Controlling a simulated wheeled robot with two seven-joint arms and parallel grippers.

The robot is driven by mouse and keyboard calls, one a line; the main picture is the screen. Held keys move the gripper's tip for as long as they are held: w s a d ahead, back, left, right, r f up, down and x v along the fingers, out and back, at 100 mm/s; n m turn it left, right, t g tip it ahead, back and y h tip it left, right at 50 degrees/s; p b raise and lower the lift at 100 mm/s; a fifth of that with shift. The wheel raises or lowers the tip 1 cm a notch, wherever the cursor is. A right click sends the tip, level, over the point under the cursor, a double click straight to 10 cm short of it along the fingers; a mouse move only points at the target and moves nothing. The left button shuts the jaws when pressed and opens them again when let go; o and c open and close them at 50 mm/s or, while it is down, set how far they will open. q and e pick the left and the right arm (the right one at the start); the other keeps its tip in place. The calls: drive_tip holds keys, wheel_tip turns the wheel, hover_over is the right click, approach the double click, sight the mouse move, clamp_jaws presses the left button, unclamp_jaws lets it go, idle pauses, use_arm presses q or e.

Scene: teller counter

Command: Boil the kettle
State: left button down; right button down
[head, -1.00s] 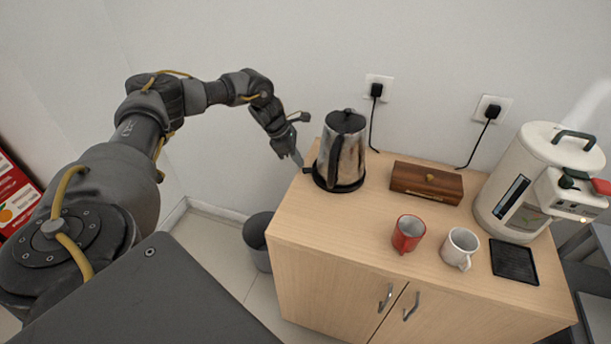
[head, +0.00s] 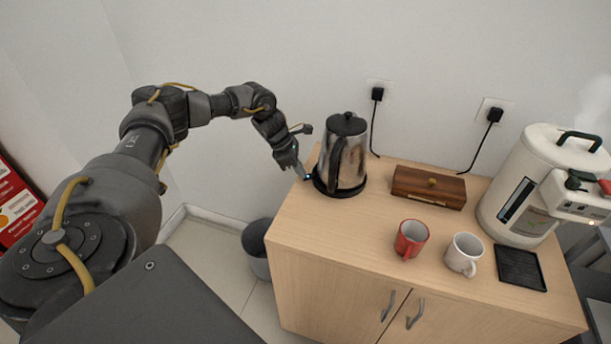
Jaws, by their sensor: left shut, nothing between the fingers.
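The kettle (head: 353,160), steel with a black lid and black handle, stands upright on its round black base (head: 341,191) at the left end of the wooden cabinet top. My left gripper (head: 304,175) is shut and empty. Its fingertips are down at the left edge of the base, touching or very near it. A small bluish glint shows there, and the fingers hide most of that spot. My right gripper is out of view.
A wooden box (head: 428,187) stands right of the kettle. A red mug (head: 411,239), a white mug (head: 463,254) and a large white urn (head: 531,187) stand farther right. A bin (head: 257,247) stands on the floor left of the cabinet. Two plugs with cords are on the wall.

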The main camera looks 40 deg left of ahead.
use_arm(q)
drive_tip(key=shift+s+a+r+p, duration=0.25)
drive_tip(key=shift+s+a+p, duration=0.1)
drive_tip(key=shift+s+a, duration=0.2)
drive_tip(key=shift+s+a+r+p, duration=0.3)
drive_tip(key=shift+s+a, duration=0.1)
drive_tip(key=shift+a, duration=0.25)
drive_tip(key=b+v, duration=0.1)
drive_tip(key=v, duration=0.9)
drive_tip(key=shift+r, duration=0.3)
drive_tip(key=shift+s+a, duration=0.1)
